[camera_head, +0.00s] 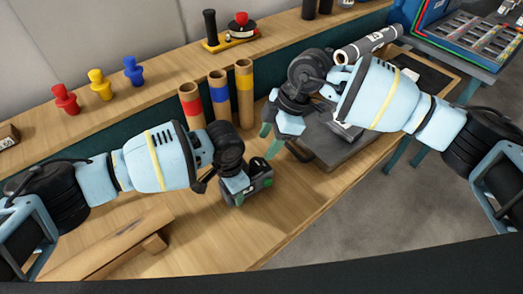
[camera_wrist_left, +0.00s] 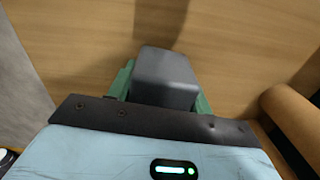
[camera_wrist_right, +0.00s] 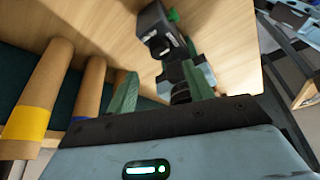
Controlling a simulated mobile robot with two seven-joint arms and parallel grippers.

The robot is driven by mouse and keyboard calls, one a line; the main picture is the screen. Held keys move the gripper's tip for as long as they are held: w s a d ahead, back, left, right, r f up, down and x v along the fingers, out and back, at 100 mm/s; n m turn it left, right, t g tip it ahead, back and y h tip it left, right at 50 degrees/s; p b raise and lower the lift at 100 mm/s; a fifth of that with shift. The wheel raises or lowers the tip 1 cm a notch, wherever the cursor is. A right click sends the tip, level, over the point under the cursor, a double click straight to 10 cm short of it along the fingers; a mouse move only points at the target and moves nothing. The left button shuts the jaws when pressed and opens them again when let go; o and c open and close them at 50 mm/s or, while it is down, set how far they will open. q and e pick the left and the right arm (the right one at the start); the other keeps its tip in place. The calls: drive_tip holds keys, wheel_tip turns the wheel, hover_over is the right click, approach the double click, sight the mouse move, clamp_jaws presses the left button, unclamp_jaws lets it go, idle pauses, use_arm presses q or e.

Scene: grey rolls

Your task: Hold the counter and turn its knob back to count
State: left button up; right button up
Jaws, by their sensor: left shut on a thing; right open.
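The counter (camera_head: 257,188) is a small dark grey box low over the wooden bench. In the left wrist view its grey body (camera_wrist_left: 168,75) sits between the green fingers. My left gripper (camera_head: 246,192) is shut on it. My right gripper (camera_head: 271,140) is open and empty, a little above and to the right of the counter. In the right wrist view the dark counter (camera_wrist_right: 154,32) lies beyond the open fingers (camera_wrist_right: 160,92), apart from them.
Cardboard tubes with red, blue and yellow bands (camera_head: 219,97) stand behind the counter. A grey metal device (camera_head: 335,140) lies under my right arm. A wooden piece (camera_head: 120,245) lies at front left. The bench's front edge is close, with floor beyond.

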drive_tip(key=v, duration=0.5)
drive_tip(key=shift+r, duration=0.1)
use_arm(q)
drive_tip(key=o, duration=1.2)
wheel_tip(320, 180, up, 12)
drive_tip(key=shift+r, duration=0.1)
